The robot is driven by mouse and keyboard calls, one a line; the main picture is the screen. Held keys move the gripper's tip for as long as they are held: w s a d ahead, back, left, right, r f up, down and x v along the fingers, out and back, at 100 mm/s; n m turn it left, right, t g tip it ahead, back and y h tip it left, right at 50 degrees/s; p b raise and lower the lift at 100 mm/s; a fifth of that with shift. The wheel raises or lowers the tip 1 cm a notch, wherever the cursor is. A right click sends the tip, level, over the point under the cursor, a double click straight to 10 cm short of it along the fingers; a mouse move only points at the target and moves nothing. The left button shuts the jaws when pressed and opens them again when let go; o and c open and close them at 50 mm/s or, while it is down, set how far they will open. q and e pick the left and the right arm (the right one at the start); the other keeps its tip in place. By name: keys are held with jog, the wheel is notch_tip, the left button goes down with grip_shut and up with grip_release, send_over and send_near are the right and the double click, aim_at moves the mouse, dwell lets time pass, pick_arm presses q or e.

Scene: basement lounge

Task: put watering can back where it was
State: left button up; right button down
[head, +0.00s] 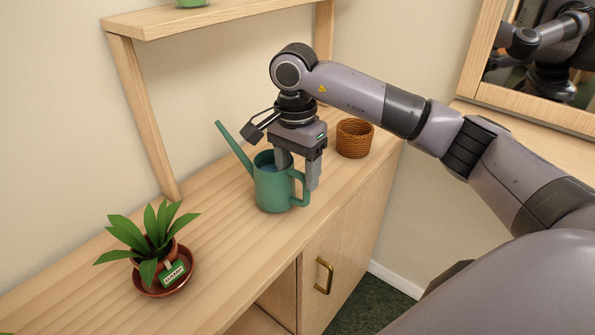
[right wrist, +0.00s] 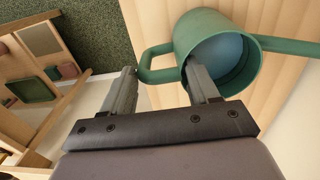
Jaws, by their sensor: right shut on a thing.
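The green watering can (head: 272,190) is upright at the cabinet top (head: 225,225), its spout pointing up and left; I cannot tell whether its base touches the wood. Bluish water shows inside it. My right gripper (head: 298,175) comes down from above and is shut on the can at its handle side. One finger reaches inside the rim and the other is outside the handle. In the right wrist view the can (right wrist: 205,32) is at the top, and its handle runs between the fingers of the gripper (right wrist: 160,75). My left gripper is not in view.
A potted plant (head: 148,240) with a small label stands in a red-brown saucer (head: 178,284) at the front left. A woven basket (head: 354,138) stands behind the can to the right. A wooden shelf (head: 215,14) rises at the back. Bare wood lies between plant and can.

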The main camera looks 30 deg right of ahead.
jog(key=shift+f, duration=0.25)
jog(key=shift+f, duration=0.2)
jog(key=shift+c, duration=1.4)
grip_release()
jog(key=shift+r, duration=0.15)
notch_tip(320, 180, up, 12)
jog(key=p, duration=0.1)
jog(key=shift+w, duration=0.2)
